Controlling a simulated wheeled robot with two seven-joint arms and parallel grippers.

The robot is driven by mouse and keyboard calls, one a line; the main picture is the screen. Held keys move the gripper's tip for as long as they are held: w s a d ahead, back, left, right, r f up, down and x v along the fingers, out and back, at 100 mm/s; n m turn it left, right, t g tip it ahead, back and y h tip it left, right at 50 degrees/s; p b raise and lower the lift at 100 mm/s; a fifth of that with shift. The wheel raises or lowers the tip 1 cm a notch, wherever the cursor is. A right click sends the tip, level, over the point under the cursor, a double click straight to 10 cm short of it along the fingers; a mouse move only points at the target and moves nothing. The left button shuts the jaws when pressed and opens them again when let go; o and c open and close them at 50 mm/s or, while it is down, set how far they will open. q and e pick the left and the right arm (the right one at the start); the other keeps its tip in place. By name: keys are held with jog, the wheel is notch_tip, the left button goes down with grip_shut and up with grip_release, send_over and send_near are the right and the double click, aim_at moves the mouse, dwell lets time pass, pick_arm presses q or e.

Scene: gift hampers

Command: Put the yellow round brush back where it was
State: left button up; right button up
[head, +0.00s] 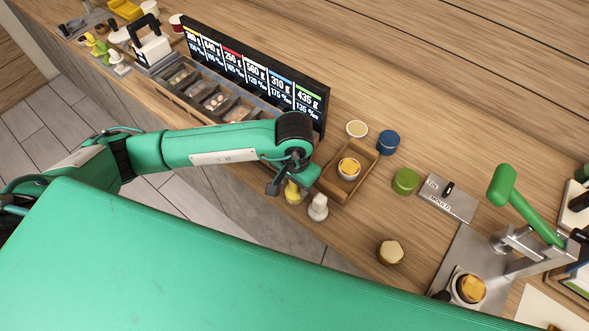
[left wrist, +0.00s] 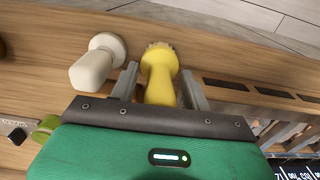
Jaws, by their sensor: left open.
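The yellow round brush (head: 292,193) stands on the wooden counter near its front edge. It also shows in the left wrist view (left wrist: 159,72), between the two fingers. My left gripper (head: 285,188) is open around the yellow brush, with a finger on either side; the left wrist view shows these fingers (left wrist: 160,84) apart. I cannot tell whether they touch it. A white brush-like piece (head: 317,207) stands just right of the yellow one, and at left in the left wrist view (left wrist: 97,60). My right gripper is not in view.
A brown tray (head: 333,190) holding a small cup stands close behind. Blue (head: 388,142) and green (head: 405,181) round pieces lie to its right. A dark price display (head: 255,68) and compartment bins stand behind my left arm. A green-handled press (head: 525,205) is at right.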

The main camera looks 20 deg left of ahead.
pick_arm(q)
notch_tip(320, 180, up, 11)
jog(key=b, duration=0.4)
jog(key=shift+f+b, duration=0.2)
jog(key=shift+b, duration=0.2)
jog(key=shift+r, duration=0.75)
